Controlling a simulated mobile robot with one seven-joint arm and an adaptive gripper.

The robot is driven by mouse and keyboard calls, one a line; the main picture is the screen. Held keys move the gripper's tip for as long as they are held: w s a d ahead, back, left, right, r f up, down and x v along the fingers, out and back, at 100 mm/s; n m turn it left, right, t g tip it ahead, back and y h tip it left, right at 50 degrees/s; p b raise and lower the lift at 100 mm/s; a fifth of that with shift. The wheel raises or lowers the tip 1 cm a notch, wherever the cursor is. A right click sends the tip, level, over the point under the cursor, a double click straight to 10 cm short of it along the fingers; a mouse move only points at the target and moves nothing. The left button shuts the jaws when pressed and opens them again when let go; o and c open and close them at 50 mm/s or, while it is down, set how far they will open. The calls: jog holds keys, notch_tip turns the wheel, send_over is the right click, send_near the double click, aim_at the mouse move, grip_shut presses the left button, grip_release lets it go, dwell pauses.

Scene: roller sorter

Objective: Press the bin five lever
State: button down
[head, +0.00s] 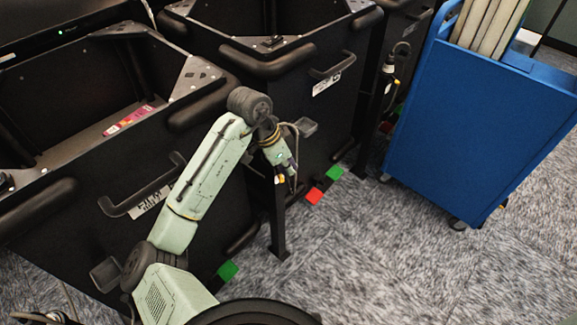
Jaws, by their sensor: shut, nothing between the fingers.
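Two black bins stand side by side, a near bin (95,235) at the left and a second bin (305,110) behind it. Low at their feet are small coloured levers: a green lever (227,271) by the near bin, and a red lever (314,196) beside a green lever (335,172) by the second bin. The white labels are too small to read, so I cannot tell which lever is bin five's. My gripper (287,180) is shut and empty. It points down in front of the second bin, up and left of the red lever in the picture, apart from it.
A blue cart (480,130) stands at the right with upright boards in it. A black post (279,220) stands on the floor between the bins. Black handles stick out from the bin fronts. Grey carpet (410,255) is clear at the lower right.

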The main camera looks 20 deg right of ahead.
dwell(0.3)
notch_tip(320, 180, up, 10)
jog(key=shift+d, duration=0.2)
dwell(0.5)
jog(key=shift+r, duration=0.1)
